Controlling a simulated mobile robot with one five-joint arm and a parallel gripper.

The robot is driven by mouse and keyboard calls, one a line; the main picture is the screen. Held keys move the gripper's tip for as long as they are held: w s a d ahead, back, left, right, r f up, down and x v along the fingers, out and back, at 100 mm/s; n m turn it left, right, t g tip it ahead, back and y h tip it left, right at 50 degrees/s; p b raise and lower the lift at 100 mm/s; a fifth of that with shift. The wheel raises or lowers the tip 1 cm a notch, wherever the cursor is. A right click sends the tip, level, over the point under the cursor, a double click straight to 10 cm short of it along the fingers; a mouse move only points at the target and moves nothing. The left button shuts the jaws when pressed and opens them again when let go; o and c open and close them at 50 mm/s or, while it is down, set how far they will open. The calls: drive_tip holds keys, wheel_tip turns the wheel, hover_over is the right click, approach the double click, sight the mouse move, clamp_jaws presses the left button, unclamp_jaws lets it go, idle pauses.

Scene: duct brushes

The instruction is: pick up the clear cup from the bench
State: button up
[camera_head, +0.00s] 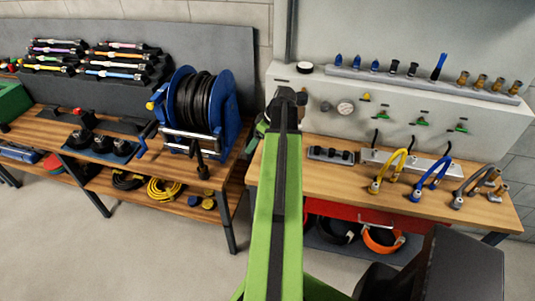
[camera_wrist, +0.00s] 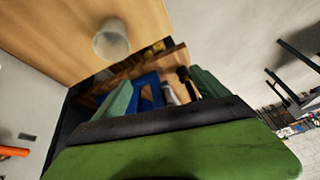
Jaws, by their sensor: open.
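The clear cup (camera_wrist: 111,42) shows in the wrist view as a pale, see-through round shape on the wooden bench top (camera_wrist: 75,30), close to the bench's edge. I cannot make it out in the head view, where my arm covers part of the bench. My gripper (camera_wrist: 162,92) is open, with its two green fingers apart in the wrist view. The cup is beyond the fingertips and to their upper left, apart from them.
The right bench (camera_head: 410,180) carries yellow, blue and grey bent hoses and a white panel with valves. A blue hose reel (camera_head: 198,105) stands on the left bench. Shelves below hold coiled cables and an orange-rimmed item. Grey floor (camera_head: 120,255) is open in front.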

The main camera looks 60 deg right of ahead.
drive_tip(key=s+d+r+t, duration=0.1)
drive_tip(key=s+d+r, duration=0.1)
drive_tip(key=s+d, duration=0.55)
drive_tip(key=shift+h, duration=0.4)
drive_tip(key=b+x, duration=0.3)
drive_tip(key=x, duration=0.1)
drive_tip(key=b+x, duration=0.7)
drive_tip(key=shift+s+f, duration=0.25)
drive_tip(key=shift+f, duration=0.25)
drive_tip(key=shift+w+a+f, duration=0.1)
drive_tip(key=shift+w+f, duration=0.1)
drive_tip(key=shift+w, duration=0.05)
drive_tip(key=shift+r, duration=0.1)
drive_tip(key=b+x, duration=0.5)
drive_tip(key=shift+s, duration=0.1)
drive_tip(key=shift+c, duration=0.3)
drive_tip(key=c, duration=1.4)
drive_tip(key=shift+r+p, duration=0.15)
drive_tip(key=shift+p, duration=0.15)
